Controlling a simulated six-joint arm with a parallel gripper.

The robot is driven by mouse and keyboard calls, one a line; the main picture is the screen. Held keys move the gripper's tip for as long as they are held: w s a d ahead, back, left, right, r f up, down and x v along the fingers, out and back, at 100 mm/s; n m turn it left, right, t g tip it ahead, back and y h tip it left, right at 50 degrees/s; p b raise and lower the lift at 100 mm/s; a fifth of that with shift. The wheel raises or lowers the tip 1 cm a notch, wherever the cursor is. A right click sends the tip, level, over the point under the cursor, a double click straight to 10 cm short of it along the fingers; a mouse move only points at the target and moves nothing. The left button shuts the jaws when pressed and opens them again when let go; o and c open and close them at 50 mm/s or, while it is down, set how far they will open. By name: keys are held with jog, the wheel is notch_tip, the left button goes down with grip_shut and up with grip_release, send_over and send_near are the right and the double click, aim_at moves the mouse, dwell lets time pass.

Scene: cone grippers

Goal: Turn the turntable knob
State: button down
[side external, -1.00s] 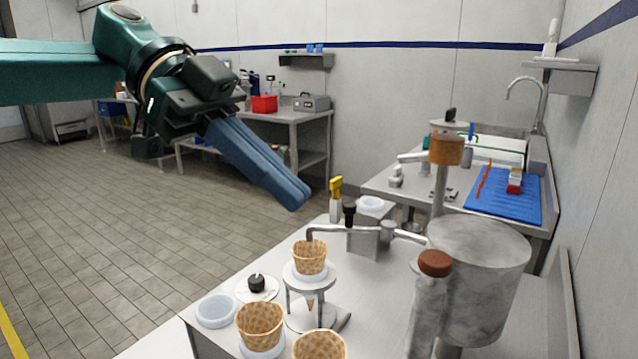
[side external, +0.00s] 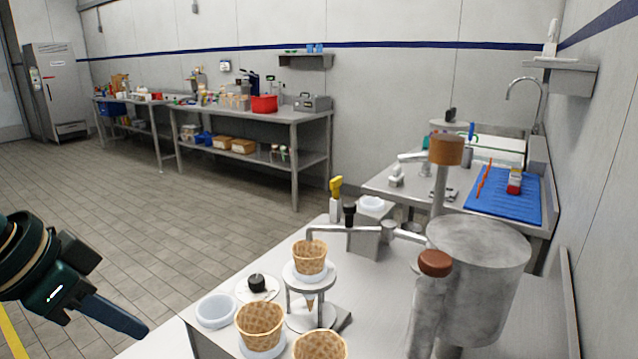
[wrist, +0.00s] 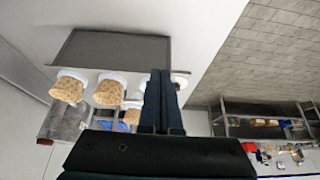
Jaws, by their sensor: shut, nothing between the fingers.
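The turntable is a white disc (side external: 268,294) on the metal table, with a small black knob (side external: 257,282) standing at its middle. It lies between a white dish and the cone stand in the side view. My gripper (side external: 143,332) is at the lower left of that view, off the table's left edge and apart from the knob. Its long blue fingers point right and down. In the wrist view the fingers (wrist: 160,74) are together with nothing between them. I cannot make out the knob in the wrist view; the fingers cover part of the table items.
An empty white dish (side external: 216,311) lies left of the turntable. Waffle cones stand close by: one in a metal stand (side external: 310,258), one in front (side external: 261,325) and another at the bottom edge (side external: 320,345). A grey dispenser (side external: 470,275) with a thin spout stands to the right.

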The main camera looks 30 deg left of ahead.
jog(key=shift+c, duration=2.3)
grip_release()
jog(key=shift+m, duration=0.4)
jog(key=w+d+r+m+h, duration=0.1)
jog(key=w+r+m, duration=0.4)
jog(key=w, duration=0.1)
jog(key=m+g+h, duration=0.2)
jog(key=m, duration=0.1)
send_over(255, 278)
jog(key=s+a, duration=0.2)
jog(key=f, duration=1.3)
jog(key=shift+w+d+f, duration=0.15)
jog(key=shift+d+f, duration=0.05)
jog(key=shift+f, duration=0.1)
jog(key=shift+x, duration=2.3)
grip_shut()
